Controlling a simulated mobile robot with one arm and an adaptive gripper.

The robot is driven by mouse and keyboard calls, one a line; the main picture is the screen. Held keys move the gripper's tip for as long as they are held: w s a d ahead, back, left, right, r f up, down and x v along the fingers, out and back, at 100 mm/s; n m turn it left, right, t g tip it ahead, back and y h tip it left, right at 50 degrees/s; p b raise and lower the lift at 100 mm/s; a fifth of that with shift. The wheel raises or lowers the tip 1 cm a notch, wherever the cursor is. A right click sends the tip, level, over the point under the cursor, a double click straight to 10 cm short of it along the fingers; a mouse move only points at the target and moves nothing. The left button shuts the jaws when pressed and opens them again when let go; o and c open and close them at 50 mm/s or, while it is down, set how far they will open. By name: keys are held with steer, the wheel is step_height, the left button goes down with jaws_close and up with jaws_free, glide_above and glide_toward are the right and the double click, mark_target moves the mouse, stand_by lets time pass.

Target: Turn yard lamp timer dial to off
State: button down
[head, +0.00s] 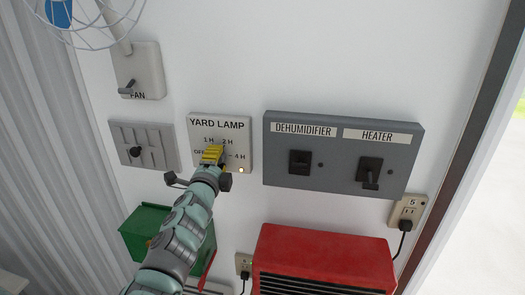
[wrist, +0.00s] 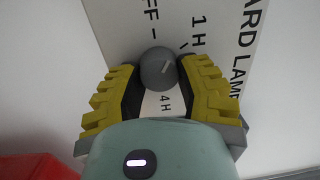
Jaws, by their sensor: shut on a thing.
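The yard lamp timer plate (head: 238,128) is a white wall panel lettered YARD LAMP, with OFF at left, 1H and 2H above and 4H at right. A small indicator (head: 241,170) glows at its lower right. My gripper (head: 213,154) covers the dial in the head view. In the wrist view the grey round dial (wrist: 158,66) sits between the yellow and black fingers of my gripper (wrist: 160,82), which is shut on it.
A grey slider plate (head: 126,135) is just left and a FAN switch (head: 150,75) above it. The DEHUMIDIFIER and HEATER switch box (head: 335,165) projects at right. A red heater (head: 320,255) and a green box (head: 145,225) stand below.

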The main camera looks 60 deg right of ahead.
steer(key=shift+n+y+p, duration=0.4)
steer(key=shift+n+p, duration=1)
steer(key=shift+n, duration=1.8)
steer(key=shift+s+r, duration=0.1)
steer(key=shift+r, duration=0.05)
steer(key=c, duration=0.5)
jaws_free()
steer(key=shift+c, duration=0.2)
steer(key=v, duration=1.2)
